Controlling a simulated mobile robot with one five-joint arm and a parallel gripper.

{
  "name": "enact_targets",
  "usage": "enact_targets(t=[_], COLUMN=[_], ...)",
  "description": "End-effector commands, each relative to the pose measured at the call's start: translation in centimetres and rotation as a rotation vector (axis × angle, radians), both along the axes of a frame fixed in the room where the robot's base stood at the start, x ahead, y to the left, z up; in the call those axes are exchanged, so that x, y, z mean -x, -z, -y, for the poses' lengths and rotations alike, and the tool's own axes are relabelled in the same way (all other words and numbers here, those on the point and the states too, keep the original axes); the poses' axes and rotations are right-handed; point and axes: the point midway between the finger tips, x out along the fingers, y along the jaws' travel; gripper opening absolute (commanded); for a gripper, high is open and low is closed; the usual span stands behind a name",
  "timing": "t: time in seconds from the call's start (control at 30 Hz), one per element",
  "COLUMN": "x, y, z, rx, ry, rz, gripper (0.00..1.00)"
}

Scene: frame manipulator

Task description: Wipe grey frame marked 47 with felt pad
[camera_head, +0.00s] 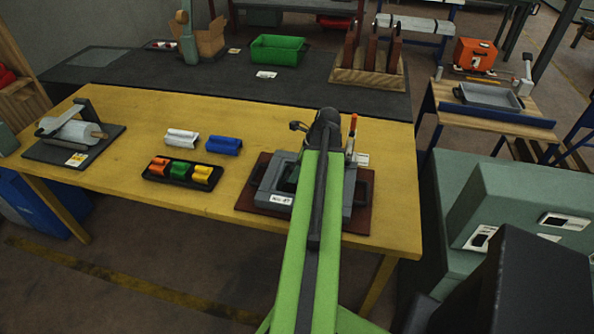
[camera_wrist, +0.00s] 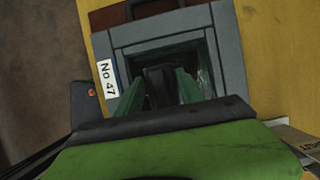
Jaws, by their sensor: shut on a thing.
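The grey frame (camera_head: 262,185) marked No 47 lies on a dark red-brown board at the right of the yellow table. In the wrist view, the frame (camera_wrist: 229,50) surrounds a dark green recess, with its label at left. My gripper (camera_wrist: 160,82) is over the frame's opening, its green fingers shut on a dark block, which looks like the felt pad (camera_wrist: 158,76). The pad's underside is hidden, so I cannot tell whether it touches the frame. In the head view my green arm covers the gripper and part of the frame.
A black tray (camera_head: 150,174) holds orange, green and yellow pieces. White (camera_head: 181,138) and blue (camera_head: 224,145) pieces lie behind it. A roll holder (camera_head: 74,131) stands at left. An orange-tipped upright thing (camera_head: 351,135) stands behind the frame. The table between tray and frame is clear.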

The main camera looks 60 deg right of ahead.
Motion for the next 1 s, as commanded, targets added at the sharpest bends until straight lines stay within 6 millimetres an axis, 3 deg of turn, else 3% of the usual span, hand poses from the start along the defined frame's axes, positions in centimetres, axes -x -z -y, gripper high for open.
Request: enact_targets(t=[1.0], x=[0.1], y=[1.3], z=[0.1], rx=[0.001], ry=[0.001], rz=[0.000], gripper=[0.12])
